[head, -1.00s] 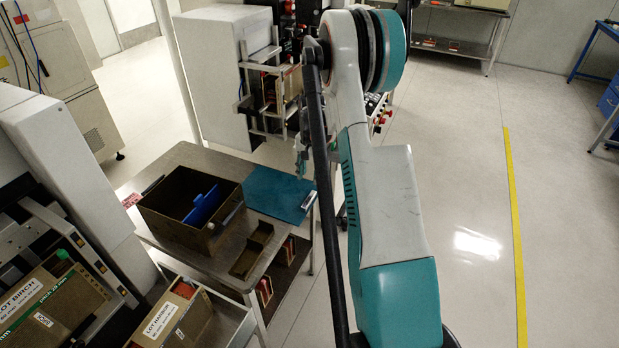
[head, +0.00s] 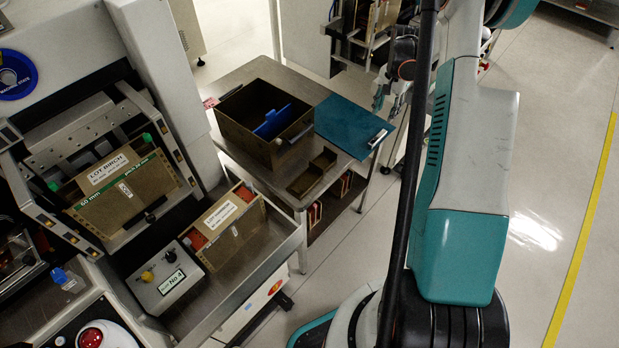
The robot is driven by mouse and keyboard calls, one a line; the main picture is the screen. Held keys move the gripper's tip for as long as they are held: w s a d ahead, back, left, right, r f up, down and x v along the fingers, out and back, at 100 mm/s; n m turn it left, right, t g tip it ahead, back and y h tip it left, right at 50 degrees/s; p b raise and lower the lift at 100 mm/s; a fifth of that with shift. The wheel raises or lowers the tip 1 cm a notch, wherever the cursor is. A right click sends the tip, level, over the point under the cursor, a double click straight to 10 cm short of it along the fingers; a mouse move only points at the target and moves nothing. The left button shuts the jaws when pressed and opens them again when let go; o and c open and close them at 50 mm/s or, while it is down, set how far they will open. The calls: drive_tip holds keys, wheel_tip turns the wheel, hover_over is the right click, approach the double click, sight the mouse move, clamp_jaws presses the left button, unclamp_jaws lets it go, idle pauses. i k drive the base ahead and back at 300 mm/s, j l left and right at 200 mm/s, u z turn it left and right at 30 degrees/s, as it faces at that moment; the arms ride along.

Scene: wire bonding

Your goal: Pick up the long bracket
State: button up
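I cannot tell for sure which piece is the long bracket. A small pale metal piece (head: 378,138) lies at the right edge of the teal mat (head: 340,115) on the steel table. Another grey bar-like piece (head: 300,134) shows at the right front rim of the dark open bin (head: 243,138). A blue piece (head: 272,122) stands inside that bin. My gripper (head: 382,97) is partly visible beyond the mat's far right corner, beside my arm. It looks apart from the table's objects. Its fingers are too small and covered to show whether they are open.
A small dark two-part tray (head: 312,173) sits at the table's front right. A brown lot box (head: 228,228) stands in a metal tray at the front, next to a grey button box (head: 160,277). A machine holds another lot box (head: 122,190) at left. The floor at right is clear.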

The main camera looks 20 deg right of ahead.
sight(304, 182)
drive_tip(key=k+j, duration=0.25)
drive_tip(key=k, duration=0.2)
drive_tip(key=k+j+u, duration=0.1)
drive_tip(key=k, duration=0.3)
drive_tip(key=j, duration=0.1)
